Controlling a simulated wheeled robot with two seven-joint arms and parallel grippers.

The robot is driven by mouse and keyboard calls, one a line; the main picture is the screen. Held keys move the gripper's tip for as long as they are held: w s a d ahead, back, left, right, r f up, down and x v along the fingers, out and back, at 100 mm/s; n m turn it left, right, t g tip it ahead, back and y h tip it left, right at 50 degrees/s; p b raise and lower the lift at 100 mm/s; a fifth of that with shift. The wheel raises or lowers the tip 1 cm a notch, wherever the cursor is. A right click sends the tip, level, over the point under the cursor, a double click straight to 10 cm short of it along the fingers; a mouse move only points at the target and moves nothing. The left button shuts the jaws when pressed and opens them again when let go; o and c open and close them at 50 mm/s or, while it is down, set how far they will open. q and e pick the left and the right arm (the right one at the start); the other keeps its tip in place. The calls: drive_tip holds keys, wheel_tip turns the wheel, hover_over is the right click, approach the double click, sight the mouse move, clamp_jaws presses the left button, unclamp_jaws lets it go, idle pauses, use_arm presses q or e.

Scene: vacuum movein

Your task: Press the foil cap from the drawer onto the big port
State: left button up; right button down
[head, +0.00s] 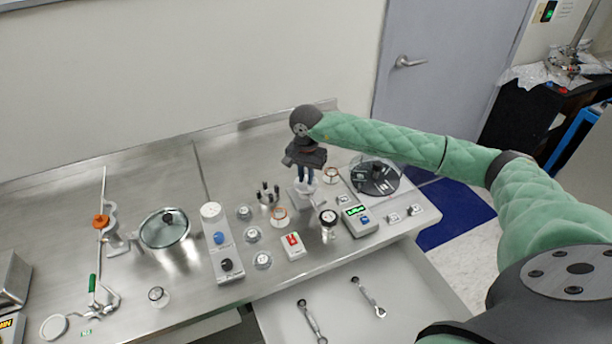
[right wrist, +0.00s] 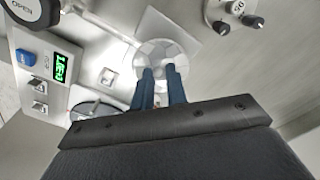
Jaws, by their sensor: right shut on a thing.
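My right gripper (head: 306,180) points down over the worktop, its two blue fingers close together. In the right wrist view the fingertips (right wrist: 160,76) are shut on a pale, faceted, round piece that looks like the foil cap (right wrist: 152,52). In the head view the foil cap (head: 305,188) shows as a pale shape at the fingertips. It is directly over or on a pale square-based fitting (head: 295,203), likely the big port; its square plate (right wrist: 158,26) shows behind the cap in the wrist view. I cannot tell whether cap and port touch. My left gripper is not in view.
The open drawer (head: 415,285) holds two wrenches (head: 312,320). The back worktop is clear.

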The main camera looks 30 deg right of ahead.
drive_tip(key=c, duration=1.3)
unclamp_jaws()
drive_tip(key=shift+r+b, duration=0.45)
drive_tip(key=shift+r, duration=0.15)
wheel_tip(320, 180, up, 6)
drive_tip(key=shift+f+b, duration=0.1)
drive_tip(key=shift+b, duration=1.05)
drive_tip(key=shift+r, duration=0.4)
